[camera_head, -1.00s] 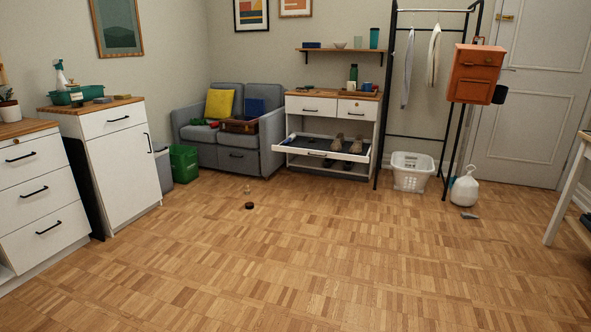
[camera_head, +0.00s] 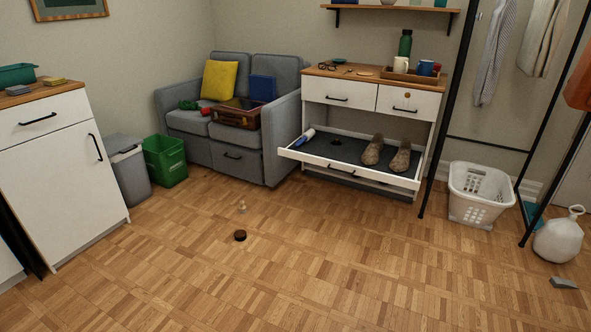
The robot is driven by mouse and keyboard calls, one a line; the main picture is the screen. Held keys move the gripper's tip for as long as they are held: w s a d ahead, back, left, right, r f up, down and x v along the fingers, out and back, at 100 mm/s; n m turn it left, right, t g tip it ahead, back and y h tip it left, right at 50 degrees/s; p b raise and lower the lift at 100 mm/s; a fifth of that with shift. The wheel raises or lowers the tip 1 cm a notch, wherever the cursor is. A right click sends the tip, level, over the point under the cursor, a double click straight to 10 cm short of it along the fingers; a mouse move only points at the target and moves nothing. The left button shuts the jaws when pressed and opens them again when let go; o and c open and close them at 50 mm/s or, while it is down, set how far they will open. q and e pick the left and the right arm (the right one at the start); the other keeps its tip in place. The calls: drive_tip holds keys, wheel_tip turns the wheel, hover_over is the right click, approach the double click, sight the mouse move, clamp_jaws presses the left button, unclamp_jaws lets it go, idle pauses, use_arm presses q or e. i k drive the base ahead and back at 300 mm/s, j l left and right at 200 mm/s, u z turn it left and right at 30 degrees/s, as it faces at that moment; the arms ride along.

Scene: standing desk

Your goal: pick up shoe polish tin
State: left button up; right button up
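A small dark brown, round, flat object that looks like the shoe polish tin (camera_head: 240,236) lies on the wooden floor, left of the middle of the view. It stands apart from everything else, with a small pale upright object (camera_head: 242,207) a little behind it. A dark round spot (camera_head: 336,142) also shows on the pulled-out shoe tray, too small to identify. Neither of my grippers is in view.
The shoe tray (camera_head: 292,153) sticks out of the white cabinet and holds brown shoes (camera_head: 372,150). A grey sofa (camera_head: 238,158), green bin (camera_head: 180,168), laundry basket (camera_head: 478,211), white jug (camera_head: 559,238) and grey wedge (camera_head: 563,283) stand around. The floor in front is clear.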

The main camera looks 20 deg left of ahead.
sight(240, 235)
drive_tip(key=i+u, duration=0.15)
drive_tip(key=i, duration=0.45)
drive_tip(key=i+l+u, duration=0.1)
drive_tip(key=i, duration=0.5)
drive_tip(key=i+l+u, duration=0.15)
drive_tip(key=i, duration=0.45)
drive_tip(key=i+j+u, duration=0.1)
drive_tip(key=i+u, duration=0.25)
drive_tip(key=i, duration=0.15)
drive_tip(key=i+u, duration=0.35)
drive_tip(key=i+l+u, duration=0.3)
drive_tip(key=i, duration=0.3)
drive_tip(key=j, duration=0.1)
